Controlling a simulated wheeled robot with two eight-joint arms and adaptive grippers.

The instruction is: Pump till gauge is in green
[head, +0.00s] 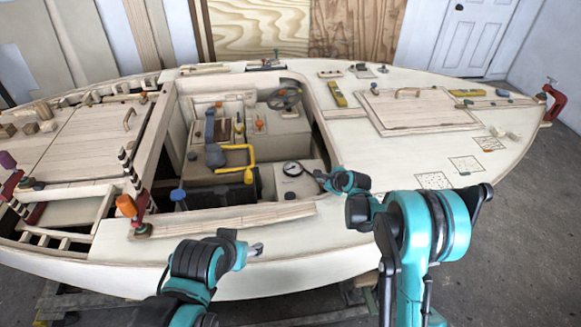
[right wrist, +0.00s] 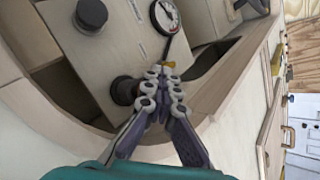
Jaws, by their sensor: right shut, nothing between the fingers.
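The round white-faced gauge (head: 292,168) sits on a pale panel in the boat's cockpit. It also shows at the top of the right wrist view (right wrist: 166,17); its needle and any green zone are too small to read. A black knob (right wrist: 125,90) stands on the panel, just left of my right fingers. I cannot tell which part is the pump. My right gripper (head: 322,177) is over the cockpit's right edge, right of the gauge; in the wrist view its fingers (right wrist: 165,74) are together and empty.
Another black knob (right wrist: 91,14) is on the panel. A yellow bent handle (head: 240,160) and a steering wheel (head: 284,97) are in the cockpit. The wooden cockpit rim (head: 225,217) lies between my arms and the panel. An orange-topped lever (head: 126,206) stands at left.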

